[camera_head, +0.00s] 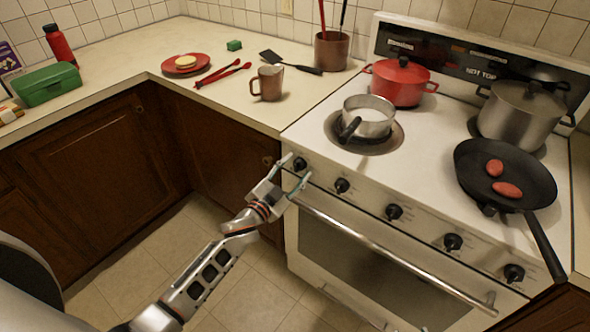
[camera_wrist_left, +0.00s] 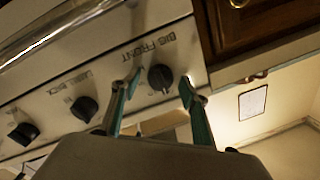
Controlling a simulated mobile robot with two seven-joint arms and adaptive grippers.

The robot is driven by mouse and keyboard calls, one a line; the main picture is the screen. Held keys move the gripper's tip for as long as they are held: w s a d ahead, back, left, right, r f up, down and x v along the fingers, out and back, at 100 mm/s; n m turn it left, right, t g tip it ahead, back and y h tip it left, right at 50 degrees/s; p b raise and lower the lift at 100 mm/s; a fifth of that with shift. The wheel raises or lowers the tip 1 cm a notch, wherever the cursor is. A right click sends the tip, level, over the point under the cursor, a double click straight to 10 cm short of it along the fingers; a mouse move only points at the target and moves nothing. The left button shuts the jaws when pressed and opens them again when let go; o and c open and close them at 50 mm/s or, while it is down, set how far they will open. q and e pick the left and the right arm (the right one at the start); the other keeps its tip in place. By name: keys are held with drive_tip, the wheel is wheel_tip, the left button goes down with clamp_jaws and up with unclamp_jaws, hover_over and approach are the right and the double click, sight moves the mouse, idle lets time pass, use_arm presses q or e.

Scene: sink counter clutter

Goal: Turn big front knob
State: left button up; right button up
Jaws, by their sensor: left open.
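The big front knob (camera_wrist_left: 161,77) is a dark round knob under the label "BIG FRONT" on the white stove panel. It is the leftmost knob of the row in the head view (camera_head: 300,164). My left gripper (camera_head: 294,173) is at this knob. In the wrist view its two teal fingers (camera_wrist_left: 159,84) are spread, one on each side of the knob, with visible gaps. I cannot tell how deep the fingertips reach along the knob. My right gripper is not in view.
Several other knobs (camera_head: 394,212) line the panel above the oven handle (camera_head: 400,262). A saucepan (camera_head: 368,117), red pot (camera_head: 400,82), steel pot (camera_head: 518,115) and frying pan (camera_head: 510,170) stand on the stove. A mug (camera_head: 268,83) stands on the left counter. The floor is clear.

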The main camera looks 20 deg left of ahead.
use_arm(q)
drive_tip(key=c, duration=1.1)
